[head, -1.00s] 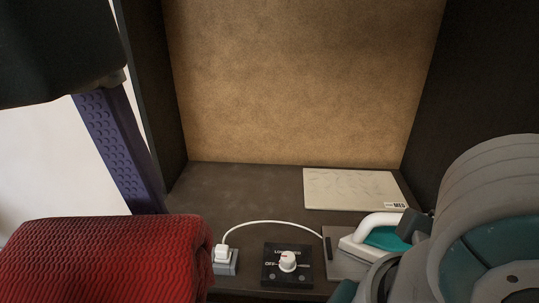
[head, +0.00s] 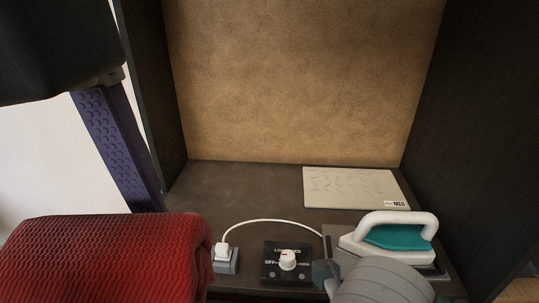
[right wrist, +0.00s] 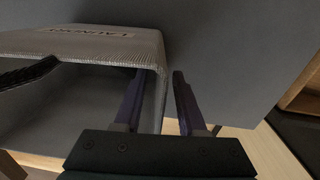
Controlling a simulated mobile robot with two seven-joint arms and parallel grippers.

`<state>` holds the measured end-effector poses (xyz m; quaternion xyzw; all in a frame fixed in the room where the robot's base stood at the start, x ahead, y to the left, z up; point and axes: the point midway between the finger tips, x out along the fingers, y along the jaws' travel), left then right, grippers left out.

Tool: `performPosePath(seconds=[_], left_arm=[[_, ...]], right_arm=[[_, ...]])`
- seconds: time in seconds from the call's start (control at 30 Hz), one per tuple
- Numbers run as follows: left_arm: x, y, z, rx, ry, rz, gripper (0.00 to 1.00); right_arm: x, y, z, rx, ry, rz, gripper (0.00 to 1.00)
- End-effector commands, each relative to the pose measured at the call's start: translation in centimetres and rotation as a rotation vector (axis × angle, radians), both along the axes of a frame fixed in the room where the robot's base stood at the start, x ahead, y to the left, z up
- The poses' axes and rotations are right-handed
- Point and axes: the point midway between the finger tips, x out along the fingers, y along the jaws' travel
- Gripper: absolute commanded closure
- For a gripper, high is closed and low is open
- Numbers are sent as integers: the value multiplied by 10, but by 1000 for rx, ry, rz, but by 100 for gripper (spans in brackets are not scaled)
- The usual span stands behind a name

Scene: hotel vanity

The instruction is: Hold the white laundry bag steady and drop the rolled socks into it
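The laundry bag (right wrist: 90,43) shows in the right wrist view, pale and ribbed with dark lettering, its mouth open and its inside grey. My right gripper (right wrist: 159,75) is open, one purple finger inside the mouth, the other outside. The bag's side wall lies between them, with gaps showing. In the head view a red textured roll (head: 105,258), seemingly the rolled socks, fills the lower left. My left gripper (head: 120,145) is above it. One purple finger runs down behind the roll; its tip and the other finger are hidden, so its grip cannot be told.
On the dark vanity top are a white and teal iron (head: 392,236), a black switch box (head: 287,262) with a white knob, a plug with cable (head: 226,256) and a pale flat board (head: 352,187). Dark side panels close in left and right. My right arm crosses the lower right.

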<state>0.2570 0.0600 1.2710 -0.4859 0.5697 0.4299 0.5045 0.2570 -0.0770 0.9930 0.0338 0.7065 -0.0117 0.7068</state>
Motion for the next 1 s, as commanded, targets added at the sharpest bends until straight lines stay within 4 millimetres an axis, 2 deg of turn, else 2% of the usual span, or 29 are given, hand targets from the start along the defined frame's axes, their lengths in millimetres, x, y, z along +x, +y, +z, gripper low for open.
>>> performPosePath(seconds=[0.2,0.5,0.87,1.0], left_arm=[[0,0,0,0,0,0,64],[0,0,0,0,0,0,64],[0,0,0,0,0,0,64],[0,0,0,0,0,0,64]], right_arm=[[0,1,-15,0,0,-1,60],[0,1,-17,0,0,-1,60],[0,1,-16,0,0,-1,99],[0,1,-16,0,-1,-1,100]])
